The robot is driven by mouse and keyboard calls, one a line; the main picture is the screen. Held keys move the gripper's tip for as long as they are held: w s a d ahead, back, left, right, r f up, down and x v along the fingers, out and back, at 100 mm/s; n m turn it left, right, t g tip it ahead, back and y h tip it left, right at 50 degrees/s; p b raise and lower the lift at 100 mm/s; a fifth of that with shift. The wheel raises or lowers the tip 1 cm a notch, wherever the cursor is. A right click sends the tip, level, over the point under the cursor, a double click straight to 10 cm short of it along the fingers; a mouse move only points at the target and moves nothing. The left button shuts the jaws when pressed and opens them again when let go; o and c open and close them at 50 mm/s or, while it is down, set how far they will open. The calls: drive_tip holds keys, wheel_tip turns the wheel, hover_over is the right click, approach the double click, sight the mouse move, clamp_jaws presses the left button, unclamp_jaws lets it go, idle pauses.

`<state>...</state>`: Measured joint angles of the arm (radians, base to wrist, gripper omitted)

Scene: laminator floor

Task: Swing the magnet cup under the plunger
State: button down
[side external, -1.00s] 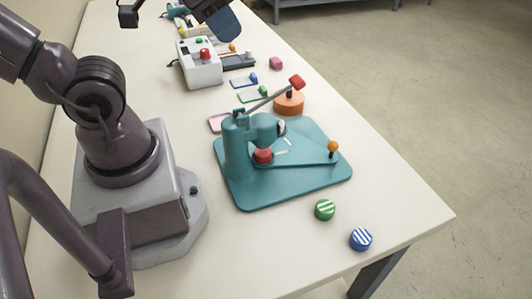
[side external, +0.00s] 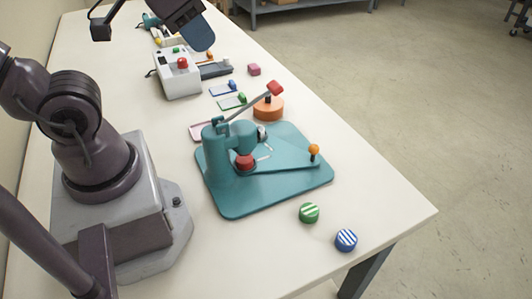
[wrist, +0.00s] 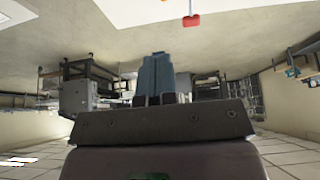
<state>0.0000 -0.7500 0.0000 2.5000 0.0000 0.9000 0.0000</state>
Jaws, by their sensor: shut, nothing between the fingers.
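The teal press (side external: 228,199) stands on the table with its head over a teal base plate. Its lever ends in a red grip (side external: 275,88), raised to the upper right. A pale plunger end (side external: 262,134) shows at the head. A red round cup (side external: 245,162) sits low beside the column; a flat teal swing arm (side external: 285,166) runs from near it to an orange ball knob (side external: 314,150) at the right. I cannot tell which part is the magnet cup. My gripper (side external: 204,40) is shut and empty, beyond the press and above the table. Its blue fingers also show in the wrist view (wrist: 156,78).
Green-striped (side external: 309,213) and blue-striped (side external: 346,240) discs lie near the front right edge. An orange round block (side external: 268,108) stands behind the press. A white box with a red button (side external: 178,80), small colored cards and a pink block (side external: 254,70) lie farther back.

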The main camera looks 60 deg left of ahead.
drive_tip(key=c, duration=1.8)
unclamp_jaws()
drive_tip(key=shift+c, duration=0.2)
drive_tip(key=o, duration=0.4)
drive_tip(key=shift+c, duration=0.2)
drive_tip(key=o, duration=0.6)
drive_tip(key=shift+w+d+f+g, duration=0.2)
drive_tip(key=shift+w+f+g, duration=0.1)
drive_tip(key=shift+f, duration=0.25)
drive_tip(key=shift+w+d+f+g, duration=0.2)
drive_tip(key=shift+f+g, duration=0.1)
drive_tip(key=shift+f, duration=0.2)
drive_tip(key=n+g+y, duration=0.2)
drive_tip(key=g+y, duration=0.2)
drive_tip(key=g, duration=0.1)
approach(316, 146)
drive_tip(key=x, duration=0.9)
drive_tip(key=shift+f, duration=0.3)
